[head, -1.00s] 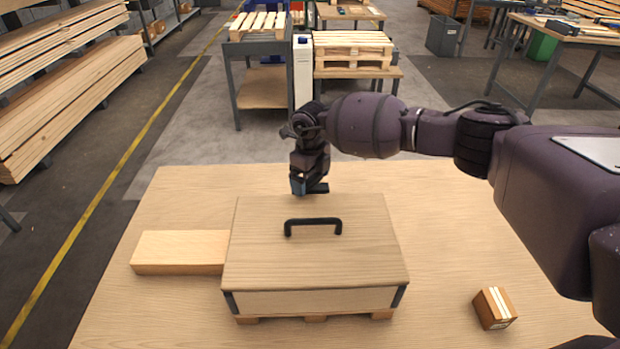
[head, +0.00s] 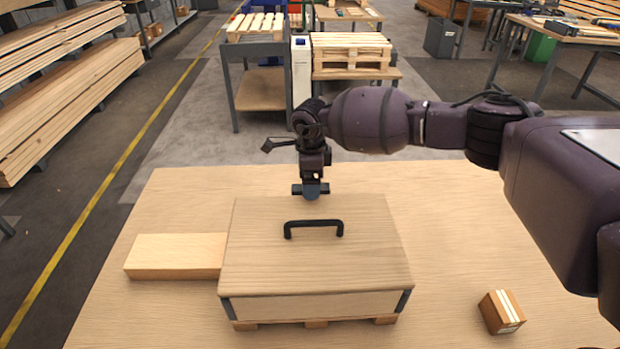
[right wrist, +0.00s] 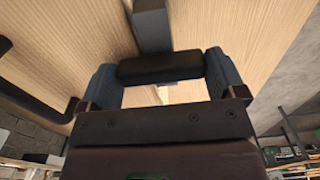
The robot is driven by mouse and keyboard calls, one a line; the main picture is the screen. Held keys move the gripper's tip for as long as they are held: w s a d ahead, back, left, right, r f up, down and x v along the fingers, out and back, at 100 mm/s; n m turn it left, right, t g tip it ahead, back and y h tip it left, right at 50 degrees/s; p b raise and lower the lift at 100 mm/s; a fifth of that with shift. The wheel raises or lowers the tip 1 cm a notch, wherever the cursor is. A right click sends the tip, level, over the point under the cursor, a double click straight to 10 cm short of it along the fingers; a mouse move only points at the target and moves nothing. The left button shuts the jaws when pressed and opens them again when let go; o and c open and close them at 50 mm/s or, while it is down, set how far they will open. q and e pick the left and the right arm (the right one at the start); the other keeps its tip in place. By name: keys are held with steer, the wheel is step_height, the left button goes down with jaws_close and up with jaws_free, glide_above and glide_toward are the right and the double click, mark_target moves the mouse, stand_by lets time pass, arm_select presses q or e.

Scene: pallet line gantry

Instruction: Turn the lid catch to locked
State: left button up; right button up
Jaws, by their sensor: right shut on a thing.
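A pale wooden crate with a flat lid (head: 265,260) sits on the table, with a black bar handle (head: 314,223) on the lid; the handle also shows at the left of the right wrist view (right wrist: 45,105). My right gripper (head: 311,190) is at the lid's far edge, pointing down. In the right wrist view its two blue-grey fingertips (right wrist: 162,78) are closed on the ends of a black bar, the lid catch (right wrist: 158,67). A grey metal piece (right wrist: 151,25) lies beyond the catch. In the head view the gripper hides the catch. My left gripper is out of view.
A wooden block (head: 178,256) lies against the crate's left side. A small brown box (head: 502,312) stands on the table (head: 450,230) at the front right.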

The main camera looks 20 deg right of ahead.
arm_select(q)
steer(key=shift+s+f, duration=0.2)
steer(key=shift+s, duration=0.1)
arm_select(e)
steer(key=o, duration=0.6)
steer(key=shift+o, duration=0.2)
step_height(320, 180, up, 10)
steer(key=shift+f+p, duration=0.25)
steer(key=shift+p, duration=0.3)
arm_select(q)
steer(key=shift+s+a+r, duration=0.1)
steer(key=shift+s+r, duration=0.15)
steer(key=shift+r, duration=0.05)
arm_select(e)
steer(key=shift+r, duration=0.7)
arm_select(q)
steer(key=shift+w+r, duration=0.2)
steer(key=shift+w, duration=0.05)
